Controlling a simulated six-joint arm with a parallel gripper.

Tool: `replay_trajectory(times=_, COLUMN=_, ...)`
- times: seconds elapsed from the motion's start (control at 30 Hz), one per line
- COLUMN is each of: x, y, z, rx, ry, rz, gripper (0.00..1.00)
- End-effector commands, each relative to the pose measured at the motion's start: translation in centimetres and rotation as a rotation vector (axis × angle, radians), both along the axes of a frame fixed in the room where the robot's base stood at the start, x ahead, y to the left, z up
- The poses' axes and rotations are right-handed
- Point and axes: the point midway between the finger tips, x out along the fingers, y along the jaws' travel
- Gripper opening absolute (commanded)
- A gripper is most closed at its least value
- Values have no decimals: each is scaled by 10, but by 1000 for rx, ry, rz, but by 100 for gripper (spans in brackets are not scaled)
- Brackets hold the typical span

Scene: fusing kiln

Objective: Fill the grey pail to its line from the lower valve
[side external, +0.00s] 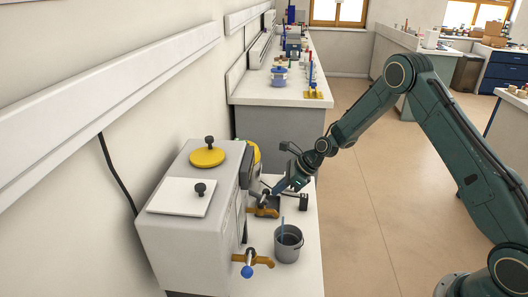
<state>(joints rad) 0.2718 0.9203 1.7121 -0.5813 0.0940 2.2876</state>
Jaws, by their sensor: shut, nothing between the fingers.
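The grey pail (288,246) stands upright on the white counter, with a thin blue upright piece at its left side. Its fill line and any liquid inside cannot be made out. A brass-coloured valve (262,261) with a blue knob sticks out of the grey box, left of and nearer than the pail. A second brass-coloured valve (263,211) sits farther back, beyond the pail. I cannot tell from this view which valve is the lower one. My gripper (277,189) is shut and empty, close above the farther valve; contact with it cannot be told.
The grey box (192,240) fills the counter's left side, with a yellow round lid (207,157) and a white square plate (181,196) on top. A small dark object (304,202) stands behind the pail. The white counter (305,265) is clear right of the pail.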

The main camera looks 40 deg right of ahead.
Motion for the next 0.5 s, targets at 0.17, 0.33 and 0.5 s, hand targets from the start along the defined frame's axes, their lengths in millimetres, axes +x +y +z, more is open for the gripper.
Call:
replay_trajectory(times=0.17, x=0, y=0, z=0, rx=0, ry=0, rz=0, gripper=0)
replay_trajectory(times=0.33, x=2, y=0, z=0, rx=1, ry=0, rz=18, gripper=0)
replay_trajectory(times=0.5, x=8, y=-1, z=-1, rx=1, ry=-1, rz=85, gripper=0)
